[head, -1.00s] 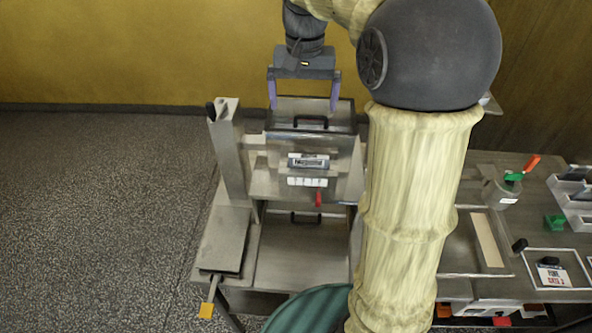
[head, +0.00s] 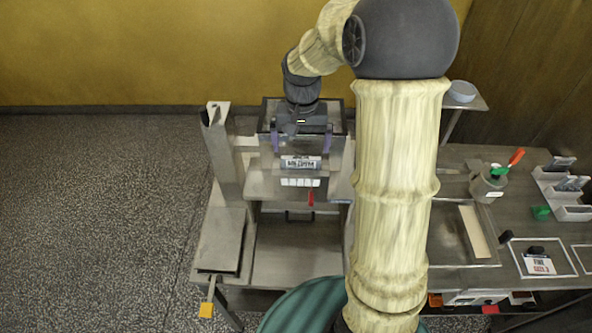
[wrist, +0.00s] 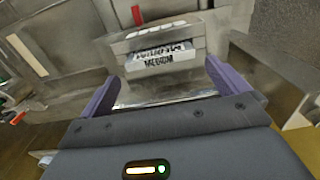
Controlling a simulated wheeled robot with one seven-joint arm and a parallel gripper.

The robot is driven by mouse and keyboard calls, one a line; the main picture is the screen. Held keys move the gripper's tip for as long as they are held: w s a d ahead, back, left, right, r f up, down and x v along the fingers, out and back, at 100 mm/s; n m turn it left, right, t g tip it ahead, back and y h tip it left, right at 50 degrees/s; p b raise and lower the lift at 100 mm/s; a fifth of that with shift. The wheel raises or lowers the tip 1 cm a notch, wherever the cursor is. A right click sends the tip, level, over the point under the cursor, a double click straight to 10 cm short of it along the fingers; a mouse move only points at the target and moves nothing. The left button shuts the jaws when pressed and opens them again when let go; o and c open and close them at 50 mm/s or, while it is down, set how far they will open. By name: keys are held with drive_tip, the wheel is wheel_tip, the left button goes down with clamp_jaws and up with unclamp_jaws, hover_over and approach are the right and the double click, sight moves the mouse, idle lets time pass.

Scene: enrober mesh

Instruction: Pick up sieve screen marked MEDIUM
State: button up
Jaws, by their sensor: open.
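The sieve screen marked MEDIUM sits in the upper part of the metal machine (head: 335,180). Its label plate (head: 300,162) faces front, and the wrist view shows the word MEDIUM on this label (wrist: 165,58). My gripper (head: 300,142) is over the top of the machine, pointing down, with its two purple fingers apart. In the wrist view my gripper (wrist: 163,80) is open, one finger on each side of the labelled part, with nothing visibly clamped. The dark handle at the top of the screen is hidden behind my gripper.
A red lever (head: 311,197) hangs below the label. A lower bay with another dark handle (head: 299,216) is beneath. A metal post (head: 224,150) stands left. A screen marked FINE (head: 540,265) lies on the right-hand table, near a pot (head: 488,185) with coloured handles.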

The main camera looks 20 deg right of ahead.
sight(301, 157)
wheel_tip(301, 157, down, 4)
drive_tip(key=p, duration=0.2)
drive_tip(key=shift+s+p, duration=0.1)
drive_tip(key=shift+p, duration=0.25)
drive_tip(key=shift+f, duration=0.6)
drive_tip(key=c, duration=1)
drive_tip(key=shift+r, duration=0.1)
